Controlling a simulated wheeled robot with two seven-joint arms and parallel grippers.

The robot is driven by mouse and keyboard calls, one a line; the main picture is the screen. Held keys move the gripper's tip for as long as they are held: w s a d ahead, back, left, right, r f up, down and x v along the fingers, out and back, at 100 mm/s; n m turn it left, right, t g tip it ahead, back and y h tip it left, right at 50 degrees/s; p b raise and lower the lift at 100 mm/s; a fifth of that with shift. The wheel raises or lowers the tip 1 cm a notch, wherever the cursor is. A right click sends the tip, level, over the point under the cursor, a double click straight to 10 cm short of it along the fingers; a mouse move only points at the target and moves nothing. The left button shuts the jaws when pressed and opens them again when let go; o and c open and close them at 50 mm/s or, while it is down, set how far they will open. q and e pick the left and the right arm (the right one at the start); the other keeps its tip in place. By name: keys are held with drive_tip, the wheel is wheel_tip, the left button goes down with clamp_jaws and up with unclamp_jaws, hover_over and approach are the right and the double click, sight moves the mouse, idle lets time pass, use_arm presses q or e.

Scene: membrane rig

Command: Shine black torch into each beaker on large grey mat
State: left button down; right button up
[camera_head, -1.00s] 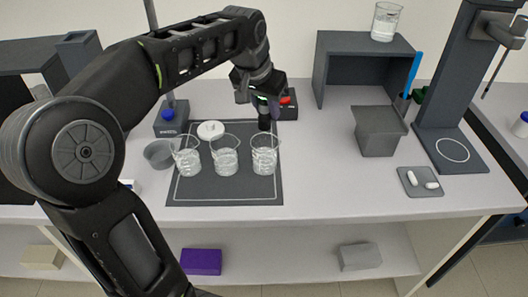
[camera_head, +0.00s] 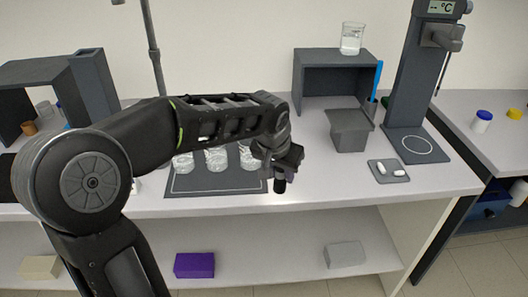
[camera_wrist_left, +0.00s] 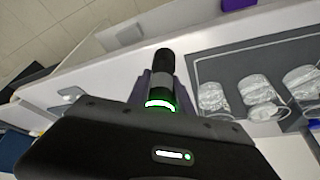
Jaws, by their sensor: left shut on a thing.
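My left gripper (camera_head: 281,172) is shut on the black torch (camera_head: 280,186) and holds it in front of the mat's right front corner, near the table's front edge. In the left wrist view the torch (camera_wrist_left: 162,62) stands between the fingers, with a bright green-white ring at its near end. The large grey mat (camera_head: 215,183) carries three clear glass beakers in a row: a left one (camera_head: 183,161), a middle one (camera_head: 216,159) and a right one (camera_head: 247,156). My arm hides their upper parts in the head view. My right gripper is not in view.
A grey bin (camera_head: 349,133) and a small tray (camera_head: 388,172) with white pieces stand to the right. A dark shelf unit (camera_head: 325,75) bears another beaker (camera_head: 352,38). A tall grey stand (camera_head: 408,90) is at the right.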

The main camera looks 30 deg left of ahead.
use_arm(q)
drive_tip(key=d+f+m, duration=0.1)
drive_tip(key=d+f, duration=0.8)
drive_tip(key=d, duration=0.1)
drive_tip(key=shift+w+f, duration=0.3)
drive_tip(key=shift+w, duration=0.1)
drive_tip(key=shift+d, duration=0.1)
